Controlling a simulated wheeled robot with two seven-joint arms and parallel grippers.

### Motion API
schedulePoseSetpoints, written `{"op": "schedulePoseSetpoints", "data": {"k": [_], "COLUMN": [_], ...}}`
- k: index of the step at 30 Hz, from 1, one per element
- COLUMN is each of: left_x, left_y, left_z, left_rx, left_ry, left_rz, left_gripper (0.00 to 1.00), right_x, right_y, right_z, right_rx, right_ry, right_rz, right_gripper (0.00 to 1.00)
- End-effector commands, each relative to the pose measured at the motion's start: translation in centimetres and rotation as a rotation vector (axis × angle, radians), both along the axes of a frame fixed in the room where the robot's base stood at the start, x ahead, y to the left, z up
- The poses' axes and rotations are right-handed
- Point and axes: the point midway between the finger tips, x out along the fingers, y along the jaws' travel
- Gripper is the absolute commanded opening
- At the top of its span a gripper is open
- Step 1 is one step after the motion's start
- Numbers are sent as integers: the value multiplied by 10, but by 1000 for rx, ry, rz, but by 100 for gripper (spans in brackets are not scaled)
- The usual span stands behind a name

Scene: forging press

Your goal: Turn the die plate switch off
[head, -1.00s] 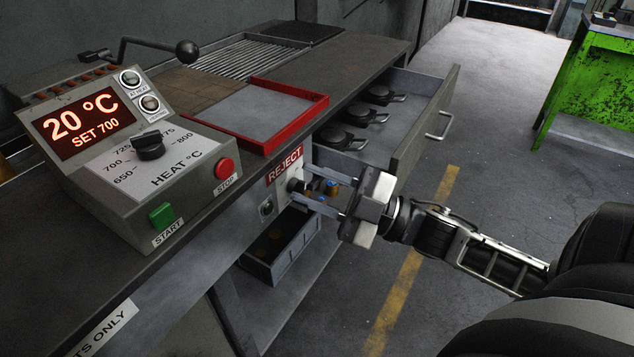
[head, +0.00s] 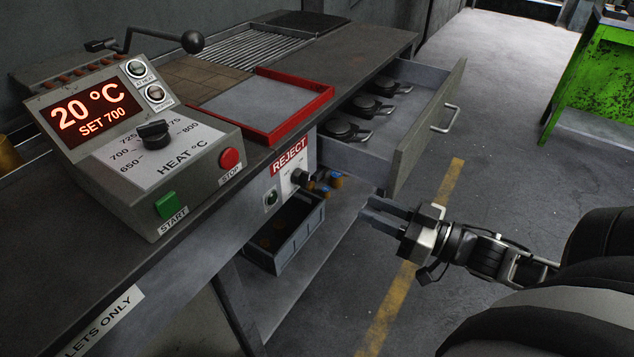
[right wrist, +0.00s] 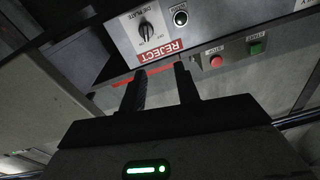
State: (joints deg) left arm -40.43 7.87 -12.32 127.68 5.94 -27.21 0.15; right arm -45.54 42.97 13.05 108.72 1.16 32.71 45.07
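The die plate switch (head: 300,178) is a black rotary knob on the pale panel under the counter, beside the red REJECT label. In the right wrist view the knob (right wrist: 146,31) appears upside down, with a DIE PLATE label and small position marks; I cannot surely read which mark it points to. A round indicator (right wrist: 181,18) sits beside it and looks dark green in the head view (head: 271,197). My right gripper (head: 366,210) is open and empty, clear of the panel to the right of the knob; its parted fingers show in the wrist view (right wrist: 160,78). My left gripper is not in view.
An open drawer (head: 426,125) with several black dies juts out above and behind my right gripper. A grey bin (head: 286,248) stands under the panel. The heat control box (head: 150,165) and a red-rimmed tray (head: 297,131) are on the counter.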

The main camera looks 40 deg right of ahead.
Motion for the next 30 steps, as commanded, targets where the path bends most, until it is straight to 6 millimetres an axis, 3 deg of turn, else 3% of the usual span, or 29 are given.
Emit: {"op": "schedulePoseSetpoints", "data": {"k": [3,8,21,30], "left_x": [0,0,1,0], "left_y": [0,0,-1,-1], "left_z": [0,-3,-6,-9], "left_rx": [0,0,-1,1], "left_ry": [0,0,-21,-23], "left_rz": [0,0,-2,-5], "left_gripper": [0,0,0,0], "right_x": [-7,5,89,130], "right_y": [-19,-16,19,36], "right_z": [-15,-17,-16,-16], "right_rx": [118,144,139,140], "right_ry": [94,106,101,104], "right_rz": [-36,-40,-39,-40], "right_gripper": [32,32,32,32]}}
